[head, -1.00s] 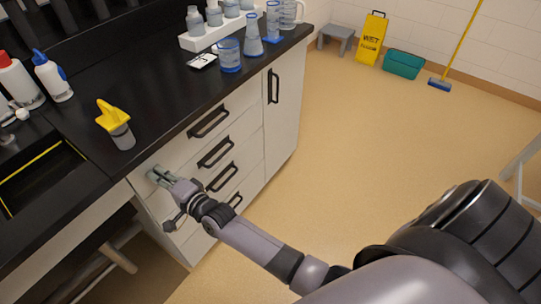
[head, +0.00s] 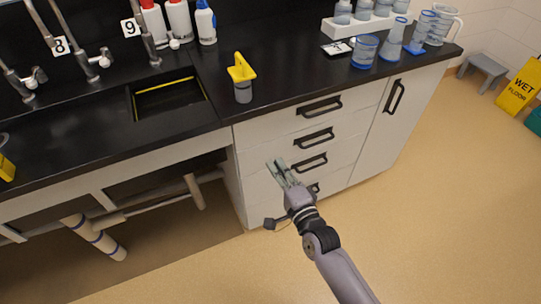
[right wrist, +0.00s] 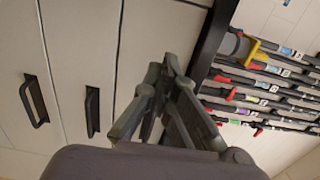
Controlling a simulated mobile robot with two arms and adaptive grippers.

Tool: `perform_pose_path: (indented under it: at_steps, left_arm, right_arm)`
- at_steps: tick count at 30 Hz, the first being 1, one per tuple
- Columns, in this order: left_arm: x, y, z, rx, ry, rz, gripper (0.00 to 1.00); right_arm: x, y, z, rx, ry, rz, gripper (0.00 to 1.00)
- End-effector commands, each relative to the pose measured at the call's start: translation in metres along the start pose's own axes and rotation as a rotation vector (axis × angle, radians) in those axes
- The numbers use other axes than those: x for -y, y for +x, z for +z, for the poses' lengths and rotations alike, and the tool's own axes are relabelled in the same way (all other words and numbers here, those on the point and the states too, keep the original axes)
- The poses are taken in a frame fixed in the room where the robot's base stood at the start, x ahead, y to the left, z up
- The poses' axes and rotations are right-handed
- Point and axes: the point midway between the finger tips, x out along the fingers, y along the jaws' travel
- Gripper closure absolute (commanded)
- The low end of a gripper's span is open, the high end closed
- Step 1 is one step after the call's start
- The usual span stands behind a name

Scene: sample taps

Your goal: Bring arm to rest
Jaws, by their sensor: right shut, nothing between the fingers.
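My right arm reaches in from the bottom of the head view. My right gripper (head: 279,166) is shut and empty in front of the white drawer cabinet (head: 262,150), below the counter edge. In the right wrist view the gripper fingers (right wrist: 160,75) show close up, together, with drawer fronts to their left. I cannot tell from these views how close the fingertips are to the drawer fronts. My left gripper is not in view.
The black counter (head: 285,75) carries a yellow-topped cup (head: 242,80) near its edge, beside a sink (head: 168,97). Blue-marked beakers (head: 365,52) and a white bottle rack (head: 345,28) stand to the right. A grey stool (head: 484,70) stands on the floor. Open floor lies at the right.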

Motion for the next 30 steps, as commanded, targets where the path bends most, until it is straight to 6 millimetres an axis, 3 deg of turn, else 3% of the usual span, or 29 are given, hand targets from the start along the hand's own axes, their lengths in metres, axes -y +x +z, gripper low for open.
perform_pose_path:
  at_steps: [3,10,14,17,20,24,26,30]
  left_arm:
    - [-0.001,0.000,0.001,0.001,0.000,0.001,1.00]
    - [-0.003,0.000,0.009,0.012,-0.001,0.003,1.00]
    - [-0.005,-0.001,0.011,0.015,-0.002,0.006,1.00]
    - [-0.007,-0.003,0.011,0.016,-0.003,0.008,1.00]
    - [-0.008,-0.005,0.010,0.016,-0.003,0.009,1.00]
    - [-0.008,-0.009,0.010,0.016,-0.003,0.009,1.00]
    - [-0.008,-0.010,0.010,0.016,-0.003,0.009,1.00]
    - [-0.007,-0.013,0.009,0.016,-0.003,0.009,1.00]
  right_arm:
    - [0.000,-0.010,0.000,0.000,0.000,0.000,1.00]
    - [-0.001,-0.014,0.000,0.000,-0.002,0.003,1.00]
    - [-0.028,-0.018,-0.003,-0.001,-0.062,0.062,1.00]
    - [-0.080,-0.029,-0.007,0.008,-0.181,0.176,1.00]
    - [-0.149,-0.054,-0.012,0.043,-0.341,0.334,1.00]
    - [-0.243,-0.110,-0.019,0.139,-0.566,0.559,1.00]
    - [-0.279,-0.138,-0.022,0.195,-0.654,0.650,1.00]
    - [-0.352,-0.218,-0.024,0.364,-0.839,0.849,1.00]
